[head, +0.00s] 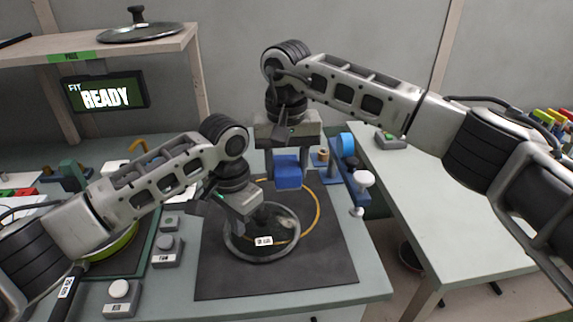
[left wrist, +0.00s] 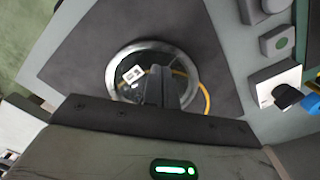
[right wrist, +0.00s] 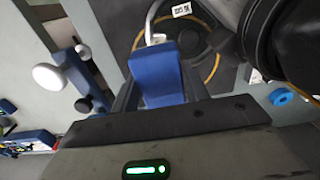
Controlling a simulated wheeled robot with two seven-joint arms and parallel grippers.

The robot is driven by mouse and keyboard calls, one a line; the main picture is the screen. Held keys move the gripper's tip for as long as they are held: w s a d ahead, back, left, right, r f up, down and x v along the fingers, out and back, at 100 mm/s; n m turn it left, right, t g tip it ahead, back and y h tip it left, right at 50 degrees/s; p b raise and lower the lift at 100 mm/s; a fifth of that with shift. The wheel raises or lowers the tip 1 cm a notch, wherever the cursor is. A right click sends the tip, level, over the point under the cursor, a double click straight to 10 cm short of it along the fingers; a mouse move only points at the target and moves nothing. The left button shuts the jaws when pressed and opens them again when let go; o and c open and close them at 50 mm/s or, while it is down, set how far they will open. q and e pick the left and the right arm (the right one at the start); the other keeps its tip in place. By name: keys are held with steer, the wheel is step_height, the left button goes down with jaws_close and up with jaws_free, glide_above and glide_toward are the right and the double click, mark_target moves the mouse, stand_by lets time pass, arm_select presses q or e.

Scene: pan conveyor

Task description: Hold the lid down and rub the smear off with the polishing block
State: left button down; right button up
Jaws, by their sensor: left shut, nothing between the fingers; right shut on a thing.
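The glass lid (head: 229,243) with a steel rim and a white label lies on the dark mat (head: 325,270). It also shows in the left wrist view (left wrist: 113,82). My left gripper (head: 259,224) is shut and empty, with its fingers pointing down over the lid; its fingertips (left wrist: 167,72) appear at the glass, but I cannot tell whether they touch. My right gripper (head: 287,153) is shut on the blue polishing block (head: 288,174), above the mat beyond the lid. The block fills the fingers in the right wrist view (right wrist: 157,72). I cannot make out the smear.
A yellow ring (head: 319,218) is marked on the mat, partly under the lid. Push-button boxes (head: 167,247) stand left of the mat. A blue fixture with white knobs (head: 364,180) stands to its right. Another lid (head: 140,32) sits on the shelf. A screen (head: 104,93) reads READY.

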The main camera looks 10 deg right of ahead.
mark_target(240, 245)
arm_select(q)
steer(key=shift+f, duration=1.55)
steer(key=shift+s+f, duration=0.2)
steer(key=shift+f, duration=0.15)
stand_by(0.9)
arm_select(e)
steer(key=shift+s+d+f+y, duration=0.3)
steer(key=shift+f+y, duration=0.25)
steer(key=shift+f, duration=1.2)
steer(key=shift+s+d+f+y, duration=0.3)
steer(key=shift+f+y, duration=0.2)
steer(key=shift+f, duration=1.2)
steer(key=shift+s+d+f+y, duration=0.2)
steer(key=shift+s+f+y, duration=0.3)
steer(key=shift+f, duration=1.25)
steer(key=shift+x, duration=1.1)
steer(key=shift+w, duration=0.1)
steer(key=shift+w+a+f, duration=0.1)
steer(key=shift+w+a, duration=0.05)
steer(key=shift+w, duration=1.8)
